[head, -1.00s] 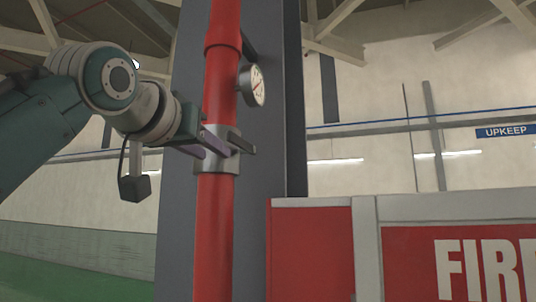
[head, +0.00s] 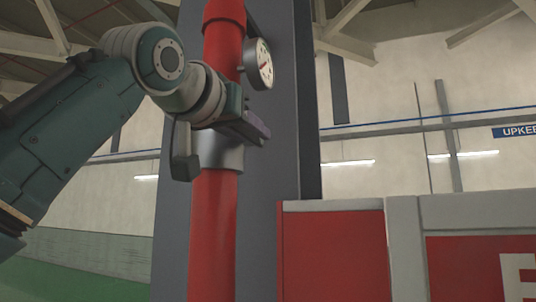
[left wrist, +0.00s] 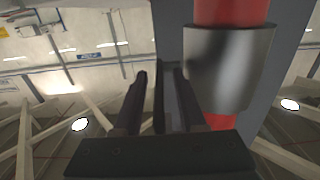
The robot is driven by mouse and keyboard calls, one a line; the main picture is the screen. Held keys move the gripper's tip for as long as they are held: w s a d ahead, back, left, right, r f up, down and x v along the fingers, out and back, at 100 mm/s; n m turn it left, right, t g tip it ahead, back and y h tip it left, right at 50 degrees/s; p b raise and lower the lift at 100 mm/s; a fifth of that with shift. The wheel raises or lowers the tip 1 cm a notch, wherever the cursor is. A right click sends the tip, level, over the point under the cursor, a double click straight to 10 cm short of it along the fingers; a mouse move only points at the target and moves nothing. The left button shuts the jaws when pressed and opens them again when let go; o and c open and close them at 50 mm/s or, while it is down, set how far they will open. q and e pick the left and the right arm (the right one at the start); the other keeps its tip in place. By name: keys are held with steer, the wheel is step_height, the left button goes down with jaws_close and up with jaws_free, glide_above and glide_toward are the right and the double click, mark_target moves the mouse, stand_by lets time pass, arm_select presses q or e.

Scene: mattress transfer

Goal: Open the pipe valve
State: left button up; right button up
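The valve's grey metal body (head: 225,158) sits on a vertical red pipe (head: 214,240) in the head view. It shows large at the right in the left wrist view (left wrist: 228,68). My left gripper (head: 258,130) is in front of the valve body, and the wrist hides part of it. In the left wrist view, the two fingers (left wrist: 160,80) stand apart. A thin dark bar (left wrist: 159,98), apparently the valve lever, lies between them with a gap on each side. Whether either finger touches it is unclear. My right gripper is out of view.
A round pressure gauge (head: 261,64) sticks out from the pipe just above my left gripper. A dark grey column (head: 272,215) stands right behind the pipe. A red and white fire cabinet (head: 333,255) fills the lower right.

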arm_select(q)
jaws_close()
stand_by(0.3)
stand_by(1.2)
